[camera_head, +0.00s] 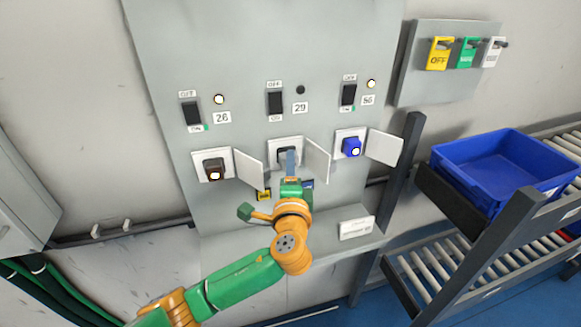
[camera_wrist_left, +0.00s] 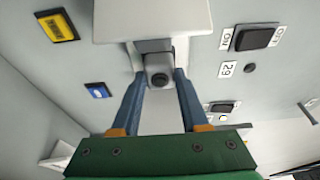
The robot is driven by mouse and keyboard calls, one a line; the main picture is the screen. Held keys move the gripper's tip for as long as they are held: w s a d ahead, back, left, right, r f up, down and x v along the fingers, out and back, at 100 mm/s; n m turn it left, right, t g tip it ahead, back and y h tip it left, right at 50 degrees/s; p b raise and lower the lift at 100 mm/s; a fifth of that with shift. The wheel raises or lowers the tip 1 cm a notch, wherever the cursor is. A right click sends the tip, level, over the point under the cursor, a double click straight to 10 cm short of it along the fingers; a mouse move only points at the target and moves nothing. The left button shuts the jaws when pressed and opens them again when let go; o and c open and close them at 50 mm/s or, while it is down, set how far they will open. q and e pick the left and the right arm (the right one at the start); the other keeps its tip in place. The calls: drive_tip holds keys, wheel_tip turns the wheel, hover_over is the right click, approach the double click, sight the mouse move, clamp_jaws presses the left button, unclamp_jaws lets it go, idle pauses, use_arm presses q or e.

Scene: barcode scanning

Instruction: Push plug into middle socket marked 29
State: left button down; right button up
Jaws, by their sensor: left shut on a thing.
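The middle socket (camera_head: 276,144), marked 29 (camera_head: 301,107), has its white cover (camera_head: 317,160) swung open to the right. My left gripper (camera_head: 291,158) reaches up from below in front of it. In the left wrist view its blue-grey fingers (camera_wrist_left: 160,78) are shut on a grey plug (camera_wrist_left: 160,70) with a dark round spot on its end. The plug (camera_head: 286,153) sits at the socket opening; how deep it is in cannot be told. The black switch (camera_head: 275,103) is above, and the round lamp (camera_head: 301,90) beside it is dark. My right gripper is not in view.
The left socket holds a dark plug (camera_head: 213,169) and the right one a blue plug (camera_head: 351,147); both have open covers and lit lamps above. A blue crate (camera_head: 478,187) stands on a roller rack at right. Hanging tags (camera_head: 466,53) are at upper right.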

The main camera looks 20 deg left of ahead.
use_arm(q)
drive_tip(key=shift+w+a, duration=0.25)
drive_tip(key=shift+w, duration=0.1)
idle(0.3)
drive_tip(key=shift+c, duration=1.7)
unclamp_jaws()
drive_tip(key=b+v, duration=0.1)
drive_tip(key=v, duration=0.6)
drive_tip(key=shift+b, duration=0.35)
